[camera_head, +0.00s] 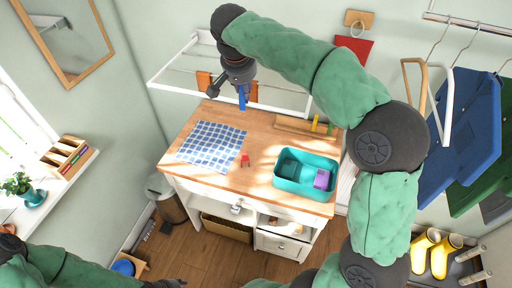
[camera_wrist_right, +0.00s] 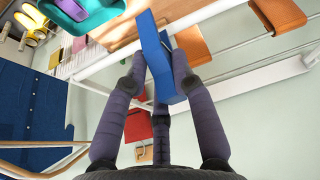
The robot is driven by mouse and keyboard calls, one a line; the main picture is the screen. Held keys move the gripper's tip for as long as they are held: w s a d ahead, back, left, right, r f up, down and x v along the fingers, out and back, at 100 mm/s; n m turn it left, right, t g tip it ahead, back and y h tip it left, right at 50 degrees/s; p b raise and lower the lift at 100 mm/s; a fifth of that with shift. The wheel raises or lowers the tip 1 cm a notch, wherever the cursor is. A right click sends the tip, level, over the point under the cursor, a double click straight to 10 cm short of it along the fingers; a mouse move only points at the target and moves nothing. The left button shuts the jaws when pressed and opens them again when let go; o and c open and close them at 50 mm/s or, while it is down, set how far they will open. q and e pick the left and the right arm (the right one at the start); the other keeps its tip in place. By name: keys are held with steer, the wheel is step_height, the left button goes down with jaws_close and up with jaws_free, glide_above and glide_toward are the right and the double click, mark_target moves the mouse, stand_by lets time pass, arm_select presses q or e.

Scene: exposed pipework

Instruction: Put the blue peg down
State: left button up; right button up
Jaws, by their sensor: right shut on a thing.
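My right gripper (camera_head: 240,84) is shut on the blue peg (camera_head: 242,97), above the back of the wooden worktop (camera_head: 215,178). In the right wrist view the blue peg (camera_wrist_right: 152,50) is a long blue piece between the dark fingers of my right gripper (camera_wrist_right: 165,75). It is clear of the worktop.
A blue checked cloth (camera_head: 210,142) lies on the worktop's left part, with a small red object (camera_head: 245,160) beside it. A teal bin (camera_head: 305,188) with a purple block (camera_head: 322,179) stands front right. A white rail (camera_head: 175,70) runs behind. Blue clothing (camera_head: 460,135) hangs at right.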

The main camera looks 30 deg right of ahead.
arm_select(q)
steer(key=shift+s+a, duration=0.15)
arm_select(e)
steer(key=s+a+f+n+y, duration=0.1)
steer(key=a+f+n, duration=0.2)
steer(key=f, duration=0.6)
steer(key=s+a+f+n+y, duration=0.1)
steer(key=a+f+n, duration=0.1)
steer(key=a+f, duration=0.4)
steer(key=a+f+n+t+y, duration=0.1)
steer(key=a+f+n, duration=0.2)
steer(key=f, duration=1)
steer(key=shift+s+a+f+n, duration=0.3)
steer(key=shift+s+a, duration=0.1)
steer(key=shift+a, duration=0.25)
